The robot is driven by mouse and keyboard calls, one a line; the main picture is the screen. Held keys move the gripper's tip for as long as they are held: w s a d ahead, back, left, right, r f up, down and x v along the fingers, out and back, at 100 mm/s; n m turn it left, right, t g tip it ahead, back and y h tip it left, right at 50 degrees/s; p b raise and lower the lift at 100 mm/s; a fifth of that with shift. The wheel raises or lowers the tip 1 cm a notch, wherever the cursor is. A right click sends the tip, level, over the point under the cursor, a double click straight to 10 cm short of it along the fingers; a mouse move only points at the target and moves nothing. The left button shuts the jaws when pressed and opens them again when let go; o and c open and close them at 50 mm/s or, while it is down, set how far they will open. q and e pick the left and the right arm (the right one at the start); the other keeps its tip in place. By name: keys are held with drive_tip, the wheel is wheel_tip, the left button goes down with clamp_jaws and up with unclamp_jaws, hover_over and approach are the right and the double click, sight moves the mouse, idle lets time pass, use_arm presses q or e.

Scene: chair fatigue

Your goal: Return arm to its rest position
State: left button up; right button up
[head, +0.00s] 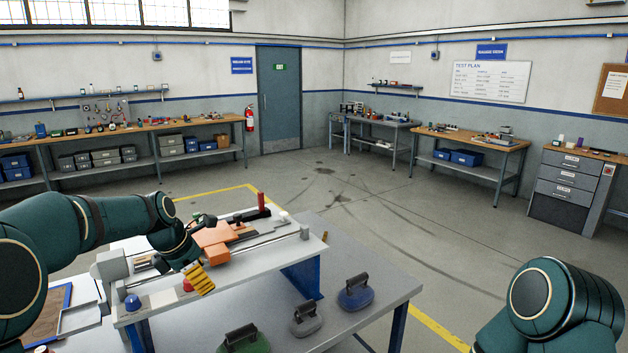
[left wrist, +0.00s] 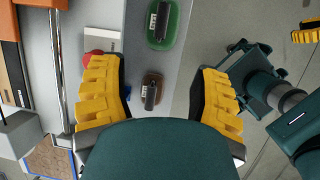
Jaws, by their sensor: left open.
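My left arm comes in from the left in the head view, bent at the elbow. My left gripper (head: 201,281) has yellow fingers and hangs over the front of the grey test bench. In the left wrist view its two yellow fingers (left wrist: 160,92) are wide apart with nothing held between them. A brown weight with a black handle (left wrist: 152,90) shows in the gap, on the surface below. My right arm shows at the bottom right of the head view, without its gripper. Yellow parts of my right gripper (left wrist: 306,32) show at the top right edge of the left wrist view.
The bench also bears a green weight (head: 246,345), a grey weight (head: 306,319) and a blue weight (head: 355,294). An orange piece (head: 212,238) and a red button (head: 187,286) are close to my left gripper. Open floor (head: 440,240) lies beyond the bench.

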use_arm(q)
drive_tip(key=s+d+f+m+b, duration=0.1)
drive_tip(key=s+d+f+m, duration=0.25)
drive_tip(key=f, duration=0.55)
drive_tip(key=s+d+f+m+b, duration=0.15)
drive_tip(key=f+m, duration=0.25)
drive_tip(key=f, duration=0.4)
drive_tip(key=s+d+f+m, duration=0.3)
drive_tip(key=f, duration=0.6)
drive_tip(key=s+d+f+m, duration=0.2)
drive_tip(key=s+f+m, duration=0.2)
drive_tip(key=s, duration=0.2)
drive_tip(key=s+d+f+m+b, duration=0.1)
drive_tip(key=s+d+f+m, duration=0.1)
drive_tip(key=s+f+m, duration=0.2)
drive_tip(key=s+d+f+m+g+h+b, duration=0.1)
drive_tip(key=s+d+f+m, duration=0.2)
drive_tip(key=s, duration=0.5)
drive_tip(key=shift+s+f+m, duration=0.25)
drive_tip(key=shift+f+m, duration=0.4)
drive_tip(key=shift+m, duration=0.1)
use_arm(e)
wheel_tip(320, 180, down, 6)
drive_tip(key=shift+w+a, duration=0.15)
drive_tip(key=shift+w, duration=0.1)
use_arm(q)
drive_tip(key=shift+o, duration=0.3)
drive_tip(key=shift+d, duration=0.1)
use_arm(e)
drive_tip(key=shift+f, duration=0.1)
